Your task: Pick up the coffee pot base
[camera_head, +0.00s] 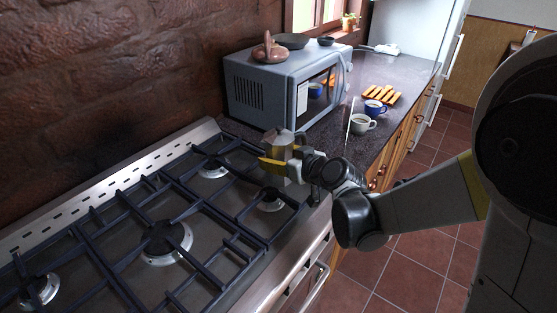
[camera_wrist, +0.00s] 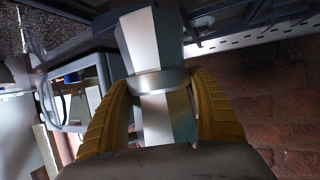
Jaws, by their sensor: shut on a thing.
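The coffee pot base (camera_head: 277,143) is a small faceted silver metal piece over the near right part of the stove. My gripper (camera_head: 284,160) is shut on it, with yellow fingers on either side. In the wrist view the coffee pot base (camera_wrist: 150,40) stands between the two fingers (camera_wrist: 165,112), with a round collar around its middle. Its far end points toward the stove grate. I cannot tell whether it touches the grate. My fingers and wrist hide part of it in the head view.
The gas stove (camera_head: 165,240) has raised black grates. A grey microwave (camera_head: 285,85) stands behind on the dark counter, with a brown pot (camera_head: 268,50) on top. A white cup (camera_head: 362,124), a blue cup (camera_head: 374,108) and a board of food (camera_head: 381,95) are to the right.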

